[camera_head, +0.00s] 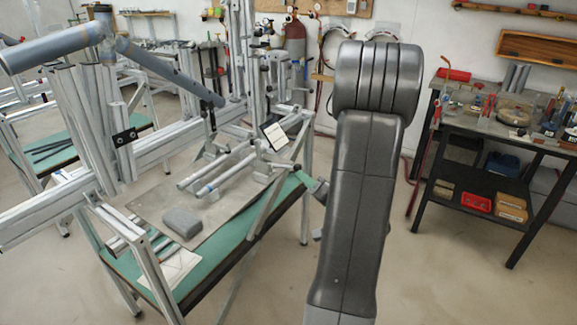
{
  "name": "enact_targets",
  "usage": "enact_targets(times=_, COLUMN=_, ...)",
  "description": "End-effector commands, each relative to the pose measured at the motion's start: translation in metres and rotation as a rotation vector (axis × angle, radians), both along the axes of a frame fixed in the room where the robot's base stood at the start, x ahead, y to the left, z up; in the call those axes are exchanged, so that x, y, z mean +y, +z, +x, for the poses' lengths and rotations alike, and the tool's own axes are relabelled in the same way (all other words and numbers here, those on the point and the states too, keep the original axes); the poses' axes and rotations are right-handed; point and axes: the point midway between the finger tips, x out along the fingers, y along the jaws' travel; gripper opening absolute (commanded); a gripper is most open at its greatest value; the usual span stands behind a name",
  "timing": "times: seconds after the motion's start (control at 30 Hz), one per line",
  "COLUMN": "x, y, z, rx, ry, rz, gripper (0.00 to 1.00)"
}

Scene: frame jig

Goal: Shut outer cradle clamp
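The frame jig (150,150) of grey aluminium profiles stands at the left. Blue-grey frame tubes (165,70) are held across its top, meeting at a joint at upper left. A small black bracket (125,137) is fixed on a left upright. I cannot tell which part is the outer cradle clamp, or whether it is open or shut. My dark grey arm fills the centre right, to the right of the jig. My gripper cannot be made out; the arm's own links hide the space behind them.
A green-topped bench (205,268) under the jig carries a grey block (182,222), loose tubes (226,178) and papers (172,270). A black workbench (478,135) with tools and bins stands at the right. Gas cylinders (295,40) stand by the back wall. Floor between the benches is clear.

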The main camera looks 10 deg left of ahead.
Motion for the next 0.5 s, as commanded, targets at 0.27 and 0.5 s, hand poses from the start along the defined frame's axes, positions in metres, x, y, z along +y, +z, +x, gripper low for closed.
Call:
enact_targets(times=0.27, x=0.038, y=0.002, z=0.031, rx=0.000, ry=0.004, rz=-0.001, gripper=0.32)
enact_targets(times=0.5, x=0.062, y=0.001, z=0.053, rx=-0.001, ry=0.001, rz=-0.001, gripper=0.32)
